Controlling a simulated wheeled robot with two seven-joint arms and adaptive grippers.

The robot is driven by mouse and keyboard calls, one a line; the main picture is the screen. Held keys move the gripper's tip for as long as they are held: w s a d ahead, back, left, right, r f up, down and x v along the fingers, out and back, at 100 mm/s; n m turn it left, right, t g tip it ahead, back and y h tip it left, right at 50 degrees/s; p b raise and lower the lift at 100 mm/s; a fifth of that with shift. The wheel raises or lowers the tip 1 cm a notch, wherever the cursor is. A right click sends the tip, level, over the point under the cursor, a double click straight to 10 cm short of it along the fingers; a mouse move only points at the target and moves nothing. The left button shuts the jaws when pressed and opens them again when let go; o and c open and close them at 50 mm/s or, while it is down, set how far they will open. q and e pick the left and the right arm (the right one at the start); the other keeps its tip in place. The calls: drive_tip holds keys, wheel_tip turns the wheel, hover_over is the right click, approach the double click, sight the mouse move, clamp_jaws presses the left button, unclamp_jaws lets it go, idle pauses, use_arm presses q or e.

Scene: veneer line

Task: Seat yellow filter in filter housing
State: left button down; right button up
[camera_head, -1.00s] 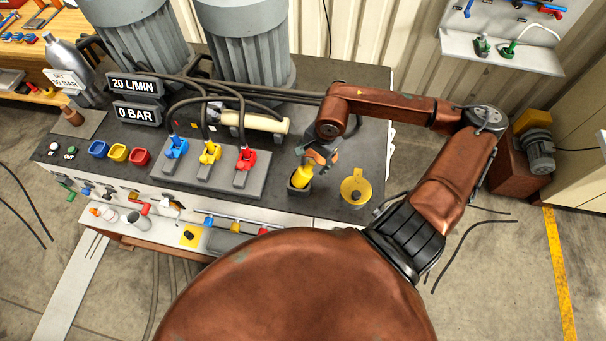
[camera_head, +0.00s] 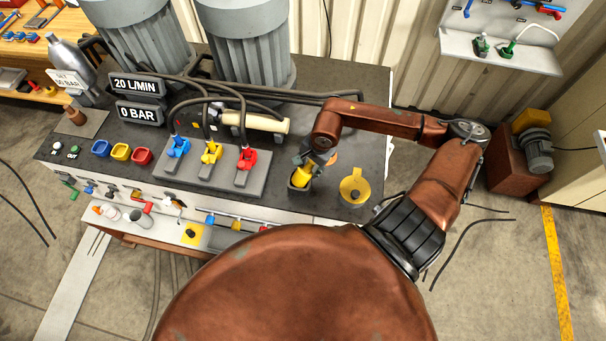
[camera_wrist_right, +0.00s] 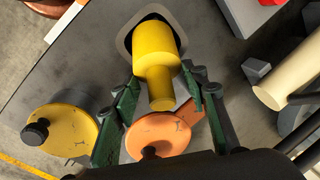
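The yellow filter (camera_head: 301,180) stands upright in the dark square filter housing (camera_head: 292,187) on the bench top, with its upper part showing. In the right wrist view the filter (camera_wrist_right: 154,50) has a wide body and a narrower stem, and the grey housing rim (camera_wrist_right: 122,40) surrounds its far end. How deep it sits is hidden. My right gripper (camera_head: 312,166) is above the housing. My left gripper is out of view.
A yellow disc with a black knob (camera_head: 355,187) lies right of the housing. An orange disc with a black knob (camera_wrist_right: 160,135) is near my fingers. Left of the housing is a grey block (camera_head: 205,176) with blue, yellow and red hose couplings.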

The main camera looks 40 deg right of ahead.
sight(308, 164)
drive_tip(key=c, duration=0.8)
drive_tip(key=shift+r, duration=0.1)
drive_tip(key=shift+r+b, duration=0.4)
drive_tip(key=shift+r, duration=0.1)
drive_tip(key=shift+w+b+v, duration=0.2)
drive_tip(key=shift+b+v, duration=0.4)
drive_tip(key=shift+v, duration=0.45)
drive_tip(key=s+a+r+b, duration=0.9)
drive_tip(key=s+b, duration=0.1)
drive_tip(key=shift+a+r+b, duration=0.35)
drive_tip(key=shift+b, duration=0.05)
